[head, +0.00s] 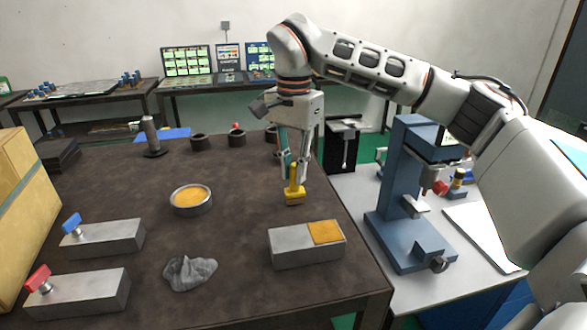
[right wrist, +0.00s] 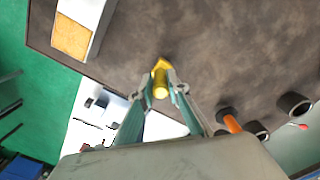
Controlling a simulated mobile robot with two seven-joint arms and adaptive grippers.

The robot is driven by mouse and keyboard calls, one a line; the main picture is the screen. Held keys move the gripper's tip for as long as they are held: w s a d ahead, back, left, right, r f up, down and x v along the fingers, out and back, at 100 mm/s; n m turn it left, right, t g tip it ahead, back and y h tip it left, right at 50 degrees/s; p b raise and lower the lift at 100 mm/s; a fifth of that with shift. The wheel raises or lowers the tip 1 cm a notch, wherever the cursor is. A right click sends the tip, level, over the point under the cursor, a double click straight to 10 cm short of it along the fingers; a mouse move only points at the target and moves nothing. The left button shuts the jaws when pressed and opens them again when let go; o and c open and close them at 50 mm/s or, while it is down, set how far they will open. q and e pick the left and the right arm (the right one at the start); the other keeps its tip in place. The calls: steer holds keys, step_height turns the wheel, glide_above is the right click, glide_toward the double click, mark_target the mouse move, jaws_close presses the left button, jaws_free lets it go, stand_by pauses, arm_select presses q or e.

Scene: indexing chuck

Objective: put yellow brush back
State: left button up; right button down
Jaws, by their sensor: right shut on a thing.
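The yellow brush (head: 294,194) is upright in my right gripper (head: 293,172), handle up between the fingers and wider head down. It hangs at or just above the dark table; I cannot tell if it touches. In the right wrist view the yellow brush (right wrist: 161,82) sits between the fingertips of my right gripper (right wrist: 162,92). A grey block with an orange-yellow square (head: 325,232) on top lies nearer the front edge, apart from the brush. The right wrist view shows this block (right wrist: 75,35) at upper left. My left gripper is not in view.
Two grey blocks hold a blue-handled (head: 72,224) and a red-handled piece (head: 38,278) at left. A round dish with orange-yellow filling (head: 190,199) and a crumpled grey cloth (head: 190,272) lie mid-table. Dark rings (head: 237,138) stand behind. A blue press (head: 410,190) stands right.

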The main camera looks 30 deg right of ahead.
steer(key=shift+f, duration=0.1)
steer(key=c, duration=1.9)
jaws_free()
steer(key=shift+r, duration=0.35)
step_height(320, 180, up, 10)
steer(key=shift+f, duration=0.1)
steer(key=shift+s+r, duration=0.1)
steer(key=shift+r, duration=0.75)
